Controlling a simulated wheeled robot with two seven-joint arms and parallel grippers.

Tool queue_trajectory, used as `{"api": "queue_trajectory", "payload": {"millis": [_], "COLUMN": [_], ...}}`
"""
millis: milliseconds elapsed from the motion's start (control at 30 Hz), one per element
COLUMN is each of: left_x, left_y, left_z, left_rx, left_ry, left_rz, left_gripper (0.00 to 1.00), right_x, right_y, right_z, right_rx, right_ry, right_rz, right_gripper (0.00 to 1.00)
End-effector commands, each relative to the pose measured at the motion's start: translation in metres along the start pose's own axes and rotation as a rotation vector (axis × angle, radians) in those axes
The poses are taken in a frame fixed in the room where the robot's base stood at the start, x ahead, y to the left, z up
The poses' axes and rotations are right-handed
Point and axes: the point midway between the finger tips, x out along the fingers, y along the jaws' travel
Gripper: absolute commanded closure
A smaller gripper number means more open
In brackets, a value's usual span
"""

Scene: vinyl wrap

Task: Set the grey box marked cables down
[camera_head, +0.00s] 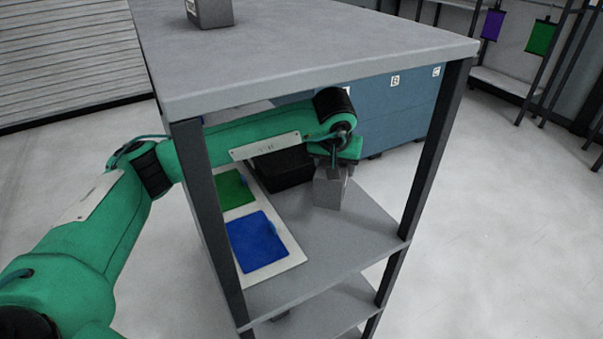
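A small grey box (328,189) is inside the rack, at the right part of the middle shelf (340,232). No marking can be read on its visible faces. My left arm reaches in from the left, under the top board. My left gripper (338,168) points down with its fingers at the top of this box and appears shut on it. I cannot tell whether the box's bottom touches the shelf. A second grey box (212,12) with a partly seen white label stands on the top board, cut off by the picture edge. My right gripper is not in view.
A pale board with a green panel (234,190) and a blue panel (257,242) lies at left on the shelf. Rack posts (424,160) and the top board (330,45) frame the opening. Blue cabinets (395,110) stand behind.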

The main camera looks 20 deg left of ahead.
Motion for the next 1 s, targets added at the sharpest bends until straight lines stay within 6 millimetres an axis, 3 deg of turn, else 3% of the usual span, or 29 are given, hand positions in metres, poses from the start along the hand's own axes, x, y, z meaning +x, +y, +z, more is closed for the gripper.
{"api": "queue_trajectory", "payload": {"millis": [133,300,600,967,1000], "left_x": [0.021,0.034,0.065,0.070,0.072], "left_y": [0.000,0.000,0.000,0.000,0.000], "left_z": [0.010,0.014,0.028,0.030,0.031], "left_rx": [-0.001,-0.001,0.000,0.000,0.000], "left_ry": [-0.002,0.001,0.000,0.003,0.000], "left_rz": [0.001,0.002,0.000,0.001,0.000], "left_gripper": [0.84,0.84,0.84,0.84,0.39], "right_x": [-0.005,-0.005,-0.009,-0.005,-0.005], "right_y": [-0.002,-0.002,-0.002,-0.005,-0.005], "right_z": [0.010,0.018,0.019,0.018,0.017], "right_rx": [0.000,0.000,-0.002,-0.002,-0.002], "right_ry": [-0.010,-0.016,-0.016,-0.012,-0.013], "right_rz": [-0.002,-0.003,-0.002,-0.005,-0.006], "right_gripper": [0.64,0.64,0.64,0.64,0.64]}}
